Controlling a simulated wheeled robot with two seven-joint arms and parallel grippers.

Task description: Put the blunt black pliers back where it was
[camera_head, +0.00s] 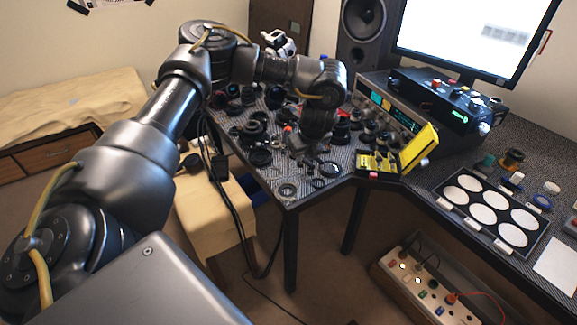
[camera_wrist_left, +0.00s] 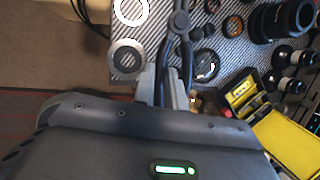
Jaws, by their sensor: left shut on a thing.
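The black pliers (camera_wrist_left: 181,24) show in the left wrist view, with their dark pivot and arms running down between my fingers. My left gripper (camera_wrist_left: 166,88) is shut on the pliers over the front corner of the dark patterned table. In the head view my left gripper (camera_head: 308,158) points down at that corner, and the arm hides most of it. The pliers cannot be made out clearly there. I cannot tell whether they touch the table. My right gripper is in neither view.
An open yellow case (camera_head: 420,148) with small pieces lies right of the gripper. Metal rings (camera_head: 288,190) and many black lens parts crowd the table (camera_head: 300,201). A tray of white discs (camera_head: 490,212) is further right. Instruments and a monitor (camera_head: 478,35) stand behind.

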